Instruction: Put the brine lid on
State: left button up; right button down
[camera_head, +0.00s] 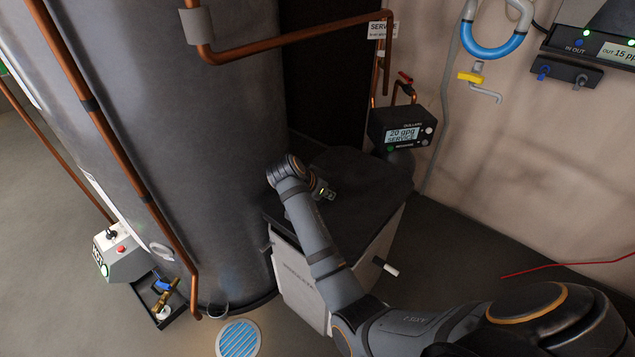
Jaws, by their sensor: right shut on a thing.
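The brine tank (305,285) is a pale box with lettering on its side, standing right of the big grey cylinder. A dark, black lid (372,182) is over its top; I cannot tell whether it is seated or slightly raised. My right gripper (326,194) is at the lid's left part, its fingers small and partly lost against the black. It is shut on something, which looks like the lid. My right arm crosses in front of the tank and hides part of its side. My left gripper is out of view.
A grey cylinder (190,150) with copper pipes stands close on the left. A control head (401,128) reading "SERVICE" sits just behind the lid. A white rod (385,266) sticks out at the tank's right.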

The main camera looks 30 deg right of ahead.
aim_at(326, 205)
jog(key=shift+s+r, duration=0.3)
jog(key=shift+r, duration=0.05)
jog(key=shift+w+f, duration=0.1)
jog(key=shift+a+p, duration=0.15)
jog(key=shift+p, duration=0.3)
notch_tip(326, 205, down, 4)
jog(key=shift+r+b, duration=0.15)
jog(key=shift+b, duration=0.8)
jog(key=shift+f, duration=0.6)
pick_arm(q)
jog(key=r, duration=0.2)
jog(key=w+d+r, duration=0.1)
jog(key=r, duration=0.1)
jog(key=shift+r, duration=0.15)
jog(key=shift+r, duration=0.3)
jog(key=shift+p, duration=0.3)
